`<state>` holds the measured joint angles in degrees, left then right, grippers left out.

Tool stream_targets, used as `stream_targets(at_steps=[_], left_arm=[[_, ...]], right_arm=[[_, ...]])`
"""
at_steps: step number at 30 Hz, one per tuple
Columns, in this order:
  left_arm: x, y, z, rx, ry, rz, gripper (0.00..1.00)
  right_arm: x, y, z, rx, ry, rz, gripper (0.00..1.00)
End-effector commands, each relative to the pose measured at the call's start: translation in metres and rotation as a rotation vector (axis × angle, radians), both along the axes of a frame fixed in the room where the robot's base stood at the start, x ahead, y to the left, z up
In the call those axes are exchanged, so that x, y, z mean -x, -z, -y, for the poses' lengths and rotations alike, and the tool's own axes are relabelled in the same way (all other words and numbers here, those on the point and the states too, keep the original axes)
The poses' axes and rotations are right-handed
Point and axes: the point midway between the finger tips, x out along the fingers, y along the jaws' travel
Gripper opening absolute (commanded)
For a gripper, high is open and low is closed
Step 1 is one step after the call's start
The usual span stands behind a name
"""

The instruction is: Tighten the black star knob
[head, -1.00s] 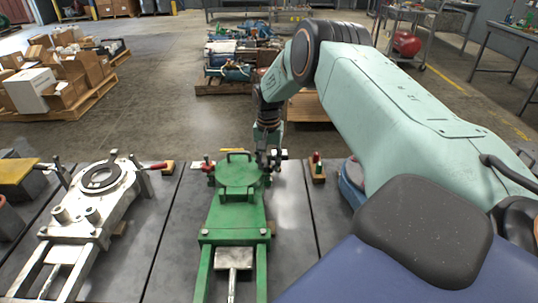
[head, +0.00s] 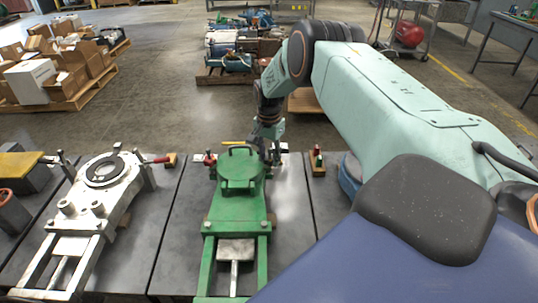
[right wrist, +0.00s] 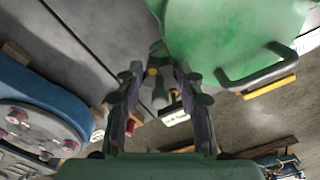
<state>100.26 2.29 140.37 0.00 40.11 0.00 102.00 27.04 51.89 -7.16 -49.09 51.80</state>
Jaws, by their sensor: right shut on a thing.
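The green fixture (head: 238,203) stands on the dark bench, with a round green lid and a black handle on top. My right gripper (head: 270,156) is at the far right side of this lid, pointing down. In the right wrist view my right gripper (right wrist: 158,82) has its two fingers close around a small dark and grey part with a yellow spot, beside the green lid. This part is at the black star knob's place, but the fingers mostly hide it and its star shape cannot be made out. My left gripper is not in view.
A white fixture (head: 102,176) with a red-handled lever stands to the left. A small wooden block (head: 317,165) with red and green pieces is right of the green fixture. Pallets with boxes (head: 60,80) and machine parts lie on the floor beyond.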

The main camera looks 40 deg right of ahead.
Motion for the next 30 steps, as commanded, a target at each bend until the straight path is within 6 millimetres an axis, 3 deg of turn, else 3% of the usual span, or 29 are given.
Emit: stream_targets(at_steps=[4, 5, 12, 23, 30], left_arm=[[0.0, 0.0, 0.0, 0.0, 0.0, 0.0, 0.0], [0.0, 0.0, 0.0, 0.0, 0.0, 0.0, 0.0], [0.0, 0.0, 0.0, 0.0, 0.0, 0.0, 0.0], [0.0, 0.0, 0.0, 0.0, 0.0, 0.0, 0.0], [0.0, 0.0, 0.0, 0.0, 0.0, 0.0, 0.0]], right_arm=[[-0.001, 0.0, 0.001, 0.002, -0.001, 0.004, 0.06], [-0.001, 0.0, 0.001, 0.002, -0.001, 0.004, 0.39], [0.0, 0.0, 0.0, 0.001, -0.001, 0.001, 0.59], [-0.001, -0.004, 0.0, 0.0, -0.001, 0.002, 0.6], [-0.001, -0.04, 0.0, 0.0, -0.002, 0.005, 0.6]])
